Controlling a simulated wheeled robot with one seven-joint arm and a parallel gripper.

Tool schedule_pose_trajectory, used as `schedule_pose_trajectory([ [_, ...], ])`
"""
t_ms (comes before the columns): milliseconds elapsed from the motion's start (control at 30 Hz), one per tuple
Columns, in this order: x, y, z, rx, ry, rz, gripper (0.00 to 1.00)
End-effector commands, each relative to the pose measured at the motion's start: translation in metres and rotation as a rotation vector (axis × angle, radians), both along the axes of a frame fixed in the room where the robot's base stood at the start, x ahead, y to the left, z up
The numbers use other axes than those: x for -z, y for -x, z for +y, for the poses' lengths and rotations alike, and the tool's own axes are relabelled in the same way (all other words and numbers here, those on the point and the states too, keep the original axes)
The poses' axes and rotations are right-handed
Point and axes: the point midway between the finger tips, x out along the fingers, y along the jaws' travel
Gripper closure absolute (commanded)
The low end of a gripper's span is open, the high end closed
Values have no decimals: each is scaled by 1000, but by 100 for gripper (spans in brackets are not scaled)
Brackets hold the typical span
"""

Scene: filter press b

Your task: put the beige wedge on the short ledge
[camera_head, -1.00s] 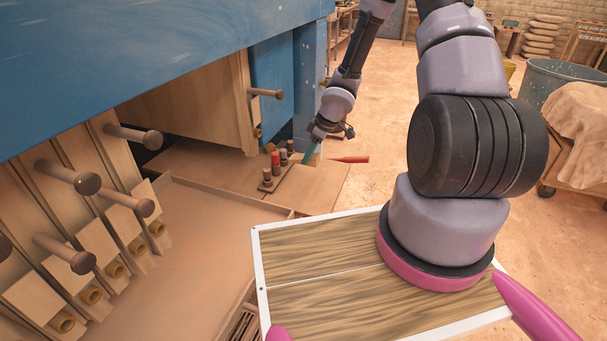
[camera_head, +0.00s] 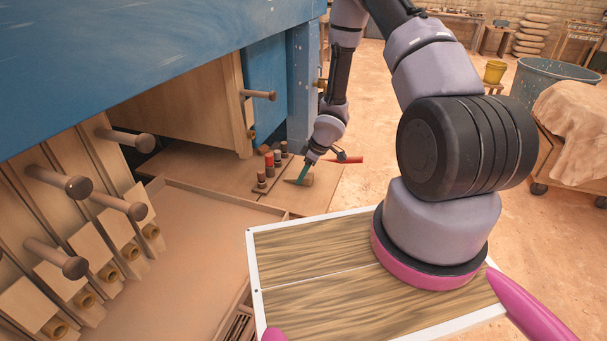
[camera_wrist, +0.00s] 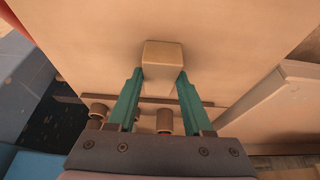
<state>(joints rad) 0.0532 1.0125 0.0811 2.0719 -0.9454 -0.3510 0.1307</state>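The beige wedge (camera_wrist: 162,62) is a small pale block between the teal fingertips of my gripper (camera_wrist: 160,78) in the wrist view. In the head view my gripper (camera_head: 302,175) points down over a flat wooden board beside the blue press, and the wedge (camera_head: 308,180) shows partly behind the fingers. It is low over the board, but I cannot tell whether it touches it. I cannot tell which surface is the short ledge.
Several short pegs (camera_head: 269,163) with red and dark tops stand just left of my gripper. A red pointed object (camera_head: 348,160) lies to its right. Filter plates with round handles (camera_head: 72,186) line the left. Open floor (camera_head: 385,130) lies to the right.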

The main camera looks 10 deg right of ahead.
Motion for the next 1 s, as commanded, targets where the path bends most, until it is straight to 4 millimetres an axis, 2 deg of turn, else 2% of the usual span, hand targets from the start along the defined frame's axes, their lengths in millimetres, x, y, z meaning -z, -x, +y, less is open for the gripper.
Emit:
schedule_pose_trajectory([
  [33, 0, 0, 0, 0, 0, 0, 28],
  [67, 0, 0, 0, 0, 0, 0, 21],
  [467, -6, 0, -2, 2, -1, -1, 21],
  [567, -18, 3, -6, 4, 0, -1, 21],
  [900, -83, 18, -29, 6, -2, -2, 21],
  [1000, -91, 22, -32, 4, -5, 5, 21],
])
